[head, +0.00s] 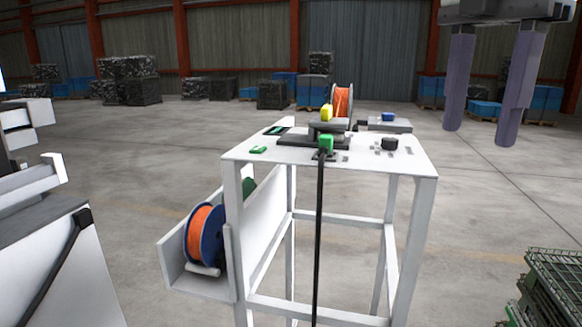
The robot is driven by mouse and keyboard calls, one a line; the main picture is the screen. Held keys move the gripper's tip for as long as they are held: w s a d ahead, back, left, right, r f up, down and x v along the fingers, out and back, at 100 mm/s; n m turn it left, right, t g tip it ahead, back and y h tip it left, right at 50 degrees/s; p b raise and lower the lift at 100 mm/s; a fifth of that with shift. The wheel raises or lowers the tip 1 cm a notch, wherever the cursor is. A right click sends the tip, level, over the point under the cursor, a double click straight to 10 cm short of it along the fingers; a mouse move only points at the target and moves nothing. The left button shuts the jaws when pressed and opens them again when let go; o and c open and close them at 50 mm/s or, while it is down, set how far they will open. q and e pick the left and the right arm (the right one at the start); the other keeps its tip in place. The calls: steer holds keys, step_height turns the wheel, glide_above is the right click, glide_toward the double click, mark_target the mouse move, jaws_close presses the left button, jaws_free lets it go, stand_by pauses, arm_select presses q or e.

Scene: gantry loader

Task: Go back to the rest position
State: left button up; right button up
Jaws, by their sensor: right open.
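My right gripper (479,135) hangs at the upper right of the head view, with its two long purple-grey fingers pointing down and spread wide apart. Nothing is between the fingers. It appears in the air to the right of the white table (405,167), apart from it. The top of its body is cut off by the picture edge. I cannot make out my left gripper in this view.
On the table stand a device with a yellow block (326,113), a green connector (326,142) with a black cable, a black knob (389,144) and an orange spool (342,103). Another orange spool (200,236) sits in a side tray. A green crate (555,285) stands lower right.

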steer(key=w+a+f+n+g+y, duration=0.2)
steer(key=a+f+n+g+y, duration=0.4)
steer(key=a+f, duration=1.45)
steer(key=s+a+f+m+t+y, duration=0.1)
steer(key=s+a+f+y, duration=0.15)
steer(key=a+y, duration=0.55)
steer(key=s+a+f+y, duration=0.2)
steer(key=s+a+y, duration=0.3)
steer(key=a, duration=0.6)
steer(key=w+d+f+m+t, duration=0.6)
steer(key=w+f+m+t, duration=0.1)
steer(key=m+t, duration=0.8)
steer(key=d+f+m+t+h, duration=0.55)
steer(key=d+f+h, duration=0.4)
steer(key=f, duration=0.45)
arm_select(q)
steer(key=shift+w+f, duration=0.2)
steer(key=shift+w, duration=0.05)
arm_select(e)
steer(key=s+d+f+m+g+h, duration=0.4)
steer(key=s+d+f+g+h, duration=0.3)
steer(key=s+d+f, duration=1.1)
step_height(320, 180, down, 4)
steer(key=shift+s+d+f, duration=0.1)
steer(key=shift+s+d, duration=0.3)
steer(key=shift+s, duration=0.15)
